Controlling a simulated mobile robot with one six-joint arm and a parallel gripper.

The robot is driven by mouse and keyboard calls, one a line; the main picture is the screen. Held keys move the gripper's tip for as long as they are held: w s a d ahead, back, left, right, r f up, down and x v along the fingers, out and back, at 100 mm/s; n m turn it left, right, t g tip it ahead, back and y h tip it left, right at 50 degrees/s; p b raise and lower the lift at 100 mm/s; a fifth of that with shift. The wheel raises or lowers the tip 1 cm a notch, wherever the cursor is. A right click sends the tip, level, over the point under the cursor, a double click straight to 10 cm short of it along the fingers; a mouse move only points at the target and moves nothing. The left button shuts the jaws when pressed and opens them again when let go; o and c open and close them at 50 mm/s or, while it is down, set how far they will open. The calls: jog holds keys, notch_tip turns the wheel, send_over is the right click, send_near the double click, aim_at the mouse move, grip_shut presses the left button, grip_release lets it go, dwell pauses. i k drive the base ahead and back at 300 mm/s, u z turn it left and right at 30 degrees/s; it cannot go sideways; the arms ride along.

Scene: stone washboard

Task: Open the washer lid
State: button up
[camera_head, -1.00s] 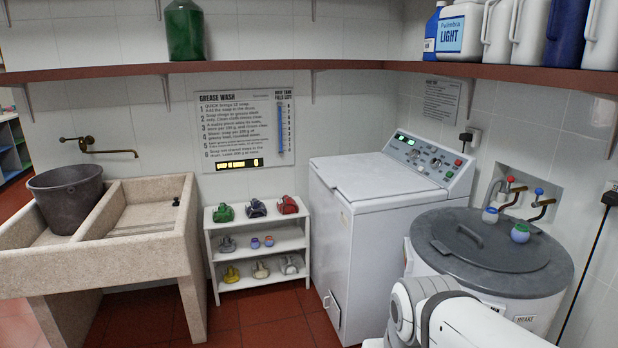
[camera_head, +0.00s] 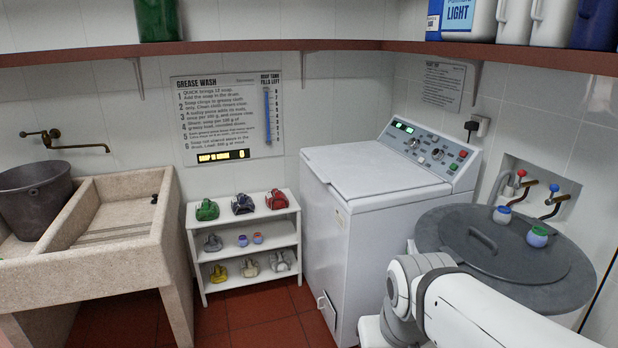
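The washer (camera_head: 360,255) is a white top-loading machine in the middle right, against the back wall. Its flat white lid (camera_head: 375,172) is shut. A sloped control panel (camera_head: 428,153) with a green display, knobs and coloured buttons stands behind the lid. My white arm reaches in from the lower right, in front of the round tank. My gripper is not visible in this view, so I cannot see its fingers or anything held.
A round grey-lidded tank (camera_head: 470,262) stands right of the washer, with two small jars on its lid. A white shelf (camera_head: 245,240) with several small items stands left of the washer. A stone sink (camera_head: 165,240) holding a dark bucket (camera_head: 30,205) is further left. Red floor shows between.

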aim_at(358, 171)
jog(key=u, duration=0.05)
jog(key=i, duration=1.8)
jog(key=u, duration=0.8)
jog(key=i, duration=1.3)
jog(key=u, duration=0.05)
jog(key=k, duration=0.45)
jog(key=u, duration=0.15)
